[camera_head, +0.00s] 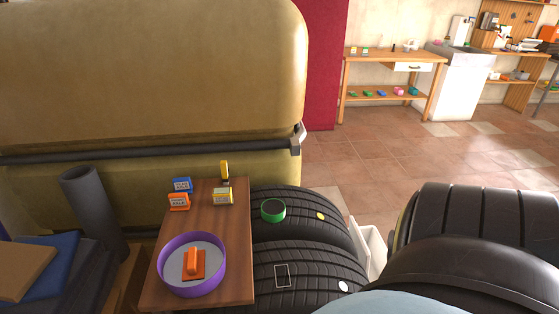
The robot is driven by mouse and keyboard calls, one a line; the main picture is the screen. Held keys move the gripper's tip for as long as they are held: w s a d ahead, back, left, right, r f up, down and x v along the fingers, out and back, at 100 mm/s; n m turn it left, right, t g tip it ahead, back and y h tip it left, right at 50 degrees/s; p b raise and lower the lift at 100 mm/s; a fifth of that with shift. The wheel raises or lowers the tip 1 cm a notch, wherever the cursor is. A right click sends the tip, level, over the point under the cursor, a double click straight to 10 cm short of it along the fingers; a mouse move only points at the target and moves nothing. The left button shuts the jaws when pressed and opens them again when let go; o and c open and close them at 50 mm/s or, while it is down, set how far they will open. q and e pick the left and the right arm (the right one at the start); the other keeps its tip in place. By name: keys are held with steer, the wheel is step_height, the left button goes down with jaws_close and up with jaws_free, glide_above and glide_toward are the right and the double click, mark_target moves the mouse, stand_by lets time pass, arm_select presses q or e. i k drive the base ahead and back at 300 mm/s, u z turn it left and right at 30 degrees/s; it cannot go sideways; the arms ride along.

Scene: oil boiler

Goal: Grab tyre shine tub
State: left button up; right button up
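A small round green tub (272,211) with a dark top rests on the upper tyre (300,222) of two black tyres beside the wooden table. I see no readable label on it, so I cannot tell for sure that it is the tyre shine tub. A wide purple tub (221,277) with a pale inside stands on the near part of the wooden table (238,243), and an orange object (193,265) lies in it. Neither of my grippers shows in the head view.
A large tan tank (150,70) rises behind. A grey pipe (92,210) stands left. More tyres (485,215) lie right. Tiled floor (370,160) is open beyond.

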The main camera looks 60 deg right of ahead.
mark_target(273, 211)
steer(key=k, duration=0.2)
steer(key=z, duration=1.55)
steer(key=k, duration=1.15)
steer(key=z, duration=0.85)
steer(key=i, duration=1.35)
steer(key=u, duration=0.35)
